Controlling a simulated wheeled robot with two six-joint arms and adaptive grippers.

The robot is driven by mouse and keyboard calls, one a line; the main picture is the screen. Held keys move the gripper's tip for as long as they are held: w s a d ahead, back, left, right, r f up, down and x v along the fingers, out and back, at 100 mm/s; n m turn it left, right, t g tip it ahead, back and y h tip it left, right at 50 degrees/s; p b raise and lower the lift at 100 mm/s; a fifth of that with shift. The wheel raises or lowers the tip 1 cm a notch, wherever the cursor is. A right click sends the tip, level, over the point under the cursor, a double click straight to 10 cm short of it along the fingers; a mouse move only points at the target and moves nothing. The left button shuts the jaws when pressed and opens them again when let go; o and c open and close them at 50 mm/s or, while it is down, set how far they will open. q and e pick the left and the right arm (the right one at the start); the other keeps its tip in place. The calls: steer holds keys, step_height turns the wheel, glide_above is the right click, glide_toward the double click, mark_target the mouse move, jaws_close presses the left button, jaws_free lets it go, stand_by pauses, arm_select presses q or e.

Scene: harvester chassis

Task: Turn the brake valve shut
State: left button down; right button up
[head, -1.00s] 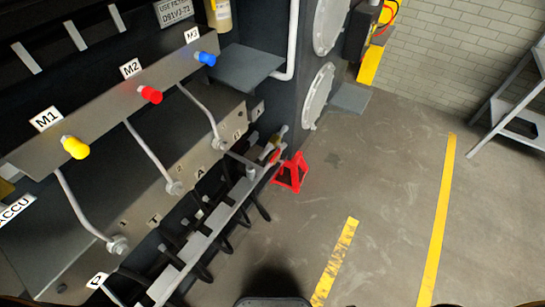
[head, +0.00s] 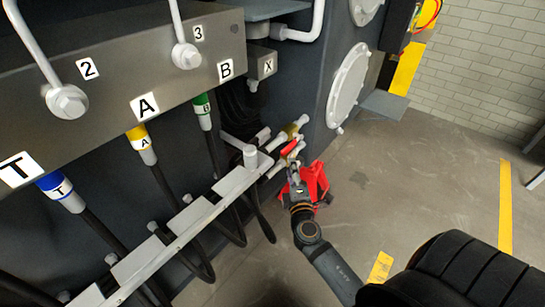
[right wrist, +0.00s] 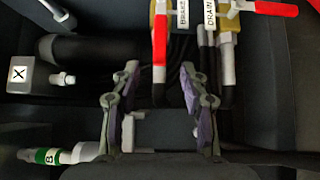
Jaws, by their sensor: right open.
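In the right wrist view, the brake valve has a long red lever (right wrist: 159,45) hanging straight down in the picture, beside a label that seems to read BRAKE. Its brass body is partly cut off at the top edge. My right gripper (right wrist: 160,72) is open, with the lever's lower end between or just beyond its fingertips; contact cannot be told. In the head view the red lever (head: 290,147) is small, at the end of the grey rail, with my right gripper (head: 295,180) just below it. My left gripper is not in view.
A drain valve with a red lever (right wrist: 270,8) lying sideways is close on the right in the wrist view. A red stand (head: 317,182) is on the floor behind my right gripper. Hoses and a grey rail (head: 205,215) run to the left. Floor to the right is largely open.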

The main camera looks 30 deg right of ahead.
mark_target(288, 151)
steer(key=x, duration=1)
steer(key=shift+w+d+p, duration=0.15)
steer(key=shift+w+p, duration=0.05)
steer(key=shift+p, duration=0.2)
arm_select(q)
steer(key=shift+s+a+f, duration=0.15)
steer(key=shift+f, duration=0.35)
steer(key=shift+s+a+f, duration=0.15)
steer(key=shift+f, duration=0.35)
arm_select(e)
jaws_close()
